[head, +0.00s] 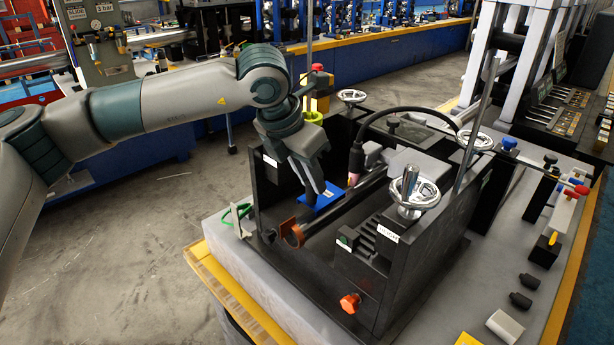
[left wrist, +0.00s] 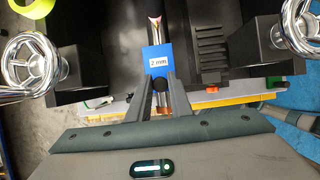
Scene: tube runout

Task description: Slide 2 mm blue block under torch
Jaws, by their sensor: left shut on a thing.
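The blue block (left wrist: 157,52) carries a white "2 mm" label in the left wrist view. It also shows as a blue patch in the head view (head: 324,196), inside the black fixture (head: 285,215). My left gripper (head: 314,197) reaches down into the fixture and is shut on the block; its fingers (left wrist: 159,84) show at the block's near edge. The torch (head: 356,160) stands tilted just right of the block, with a black cable and a pinkish lower part. A pinkish tip (left wrist: 156,20) shows beyond the block in the left wrist view. The gap beneath the torch cannot be judged. My right gripper is not in view.
A stepped black block (head: 374,235) lies right of the tube. Small parts and a rack (head: 560,215) occupy the table's right side.

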